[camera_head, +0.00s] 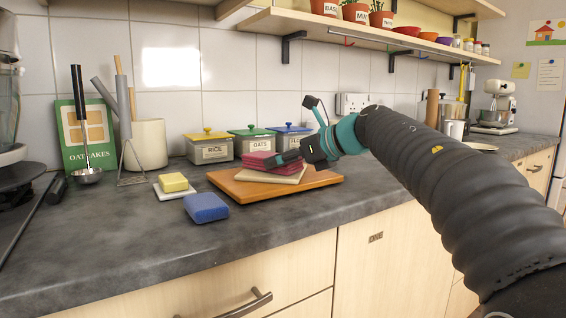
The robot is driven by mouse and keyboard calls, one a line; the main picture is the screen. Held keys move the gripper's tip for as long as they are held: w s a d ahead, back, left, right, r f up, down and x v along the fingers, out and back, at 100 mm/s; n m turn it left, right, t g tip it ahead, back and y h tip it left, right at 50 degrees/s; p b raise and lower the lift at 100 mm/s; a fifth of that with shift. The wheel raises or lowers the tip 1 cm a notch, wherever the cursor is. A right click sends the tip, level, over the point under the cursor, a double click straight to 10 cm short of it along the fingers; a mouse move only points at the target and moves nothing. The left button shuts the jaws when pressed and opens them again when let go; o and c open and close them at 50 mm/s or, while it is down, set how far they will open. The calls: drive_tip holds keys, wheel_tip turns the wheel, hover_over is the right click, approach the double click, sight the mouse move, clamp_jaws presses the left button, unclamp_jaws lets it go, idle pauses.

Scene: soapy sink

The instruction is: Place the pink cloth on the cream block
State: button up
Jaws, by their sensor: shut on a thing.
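The pink cloth (264,162) is a dark pink folded stack. It sits over the back of the flat cream block (278,178), overhanging it on the left. I cannot tell whether the cloth rests fully on the block or is held just above it. The cream block lies on an orange-brown wooden board (222,180). My gripper (284,159) reaches in from the right and is shut on the right side of the cloth. The dark fingers hide part of the cloth's right end.
A blue sponge (206,208) and a yellow block (174,182) on a white dish (170,194) lie left of the board. Jars labelled rice (208,147) and oats (251,142) stand close behind. The front left counter (110,250) is clear. A shelf (370,38) hangs above.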

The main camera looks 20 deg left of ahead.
drive_tip(key=shift+f, duration=0.1)
drive_tip(key=o, duration=1.1)
drive_tip(key=shift+o, duration=0.2)
drive_tip(key=v, duration=1.2)
drive_tip(key=shift+r, duration=0.25)
